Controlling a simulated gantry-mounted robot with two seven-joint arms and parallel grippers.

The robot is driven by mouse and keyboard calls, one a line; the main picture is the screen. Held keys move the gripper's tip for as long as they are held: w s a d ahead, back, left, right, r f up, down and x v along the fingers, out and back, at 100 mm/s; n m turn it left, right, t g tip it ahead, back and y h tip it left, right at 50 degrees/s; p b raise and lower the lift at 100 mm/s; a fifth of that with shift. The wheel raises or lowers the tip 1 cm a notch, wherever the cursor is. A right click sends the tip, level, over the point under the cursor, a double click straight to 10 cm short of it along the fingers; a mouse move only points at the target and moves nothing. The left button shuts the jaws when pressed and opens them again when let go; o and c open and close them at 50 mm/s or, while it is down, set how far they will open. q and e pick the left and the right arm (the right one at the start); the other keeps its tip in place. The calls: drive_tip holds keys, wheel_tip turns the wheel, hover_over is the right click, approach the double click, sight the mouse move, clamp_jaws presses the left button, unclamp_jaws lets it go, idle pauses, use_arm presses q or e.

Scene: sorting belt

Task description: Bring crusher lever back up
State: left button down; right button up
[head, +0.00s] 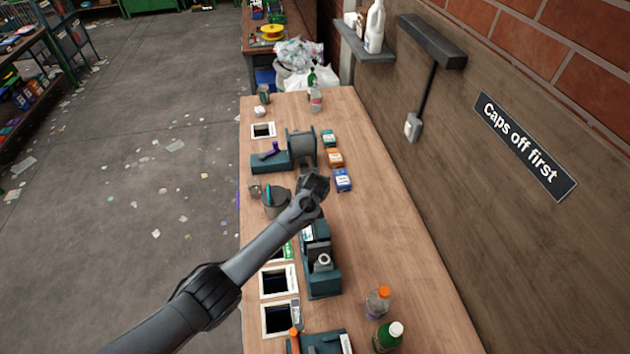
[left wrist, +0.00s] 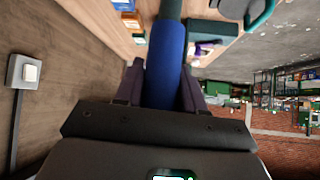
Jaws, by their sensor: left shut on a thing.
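My left gripper (head: 316,184) is above the middle of the bench, over the far end of a teal machine with a grey block (head: 322,258), which looks like the crusher. In the left wrist view its dark fingers (left wrist: 161,90) are shut on the blue grip of a lever (left wrist: 166,62), one finger on each side. A dark teal rod continues from the grip toward the top edge. In the head view the gripper and forearm hide the lever, so its angle is hard to tell. My right gripper is not in view.
A teal machine with a purple handle (head: 270,152) and small coloured boxes (head: 342,180) stand beyond the gripper. Square bench openings (head: 279,281) line the left edge. An orange-capped bottle (head: 378,302) and green bottle (head: 388,337) stand nearby. The bench's right side is mostly clear.

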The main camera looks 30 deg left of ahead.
use_arm(q)
drive_tip(key=c, duration=1.1)
unclamp_jaws()
drive_tip(key=shift+d+f, duration=0.15)
drive_tip(key=shift+f, duration=0.05)
drive_tip(key=o, duration=0.3)
drive_tip(key=shift+w+d+r, duration=0.1)
drive_tip(key=shift+r, duration=0.1)
drive_tip(key=shift+r, duration=0.1)
drive_tip(key=shift+s+d+r, duration=0.1)
drive_tip(key=shift+s+r, duration=0.25)
drive_tip(key=shift+s, duration=0.05)
drive_tip(key=shift+v, duration=4.75)
drive_tip(key=shift+f, duration=0.15)
